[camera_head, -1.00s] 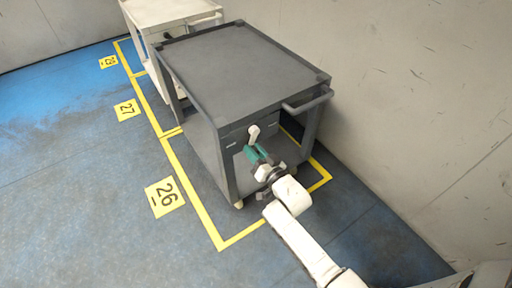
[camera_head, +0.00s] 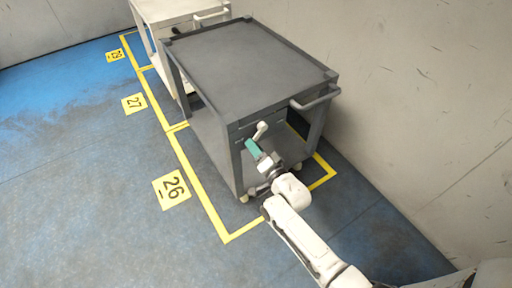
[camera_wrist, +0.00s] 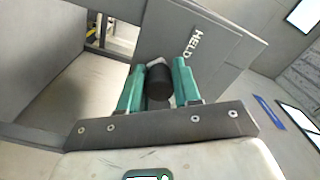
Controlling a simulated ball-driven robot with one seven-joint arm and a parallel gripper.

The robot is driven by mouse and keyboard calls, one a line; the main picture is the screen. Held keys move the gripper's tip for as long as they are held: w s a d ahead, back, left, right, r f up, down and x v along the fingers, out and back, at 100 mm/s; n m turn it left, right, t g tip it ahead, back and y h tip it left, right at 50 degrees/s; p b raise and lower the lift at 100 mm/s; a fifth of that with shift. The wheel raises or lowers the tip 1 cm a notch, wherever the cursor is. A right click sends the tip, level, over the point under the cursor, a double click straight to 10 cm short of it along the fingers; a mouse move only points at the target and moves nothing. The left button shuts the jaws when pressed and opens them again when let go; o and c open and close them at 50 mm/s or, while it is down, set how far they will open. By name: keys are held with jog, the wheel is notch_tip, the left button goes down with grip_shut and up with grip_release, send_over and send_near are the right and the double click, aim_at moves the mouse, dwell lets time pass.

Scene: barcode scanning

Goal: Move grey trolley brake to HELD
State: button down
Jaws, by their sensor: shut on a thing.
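The grey trolley (camera_head: 245,65) stands in the floor bay by the wall. A pale brake lever (camera_head: 262,130) slants up and right at its near end. My gripper (camera_head: 251,146), with green fingers, is at the lever. In the wrist view my gripper (camera_wrist: 158,84) is shut on a dark round grip (camera_wrist: 159,82), one finger on each side. A pale piece shows just beyond the grip. The word HELD (camera_wrist: 194,42) is on the grey panel, up and right of the fingers. The lever's pivot and any other marking are hidden.
A white trolley (camera_head: 172,10) stands behind the grey one. The wall (camera_head: 420,90) is close on the right. The blue floor (camera_head: 70,180) on the left is clear.

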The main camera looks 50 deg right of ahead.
jog(key=shift+w+a+f, duration=0.1)
jog(key=shift+w+a, duration=0.05)
jog(key=shift+a, duration=0.45)
jog(key=c, duration=0.9)
grip_release()
jog(key=shift+a, duration=0.1)
jog(key=p+v, duration=0.2)
jog(key=v, duration=0.8)
jog(key=shift+s, duration=0.4)
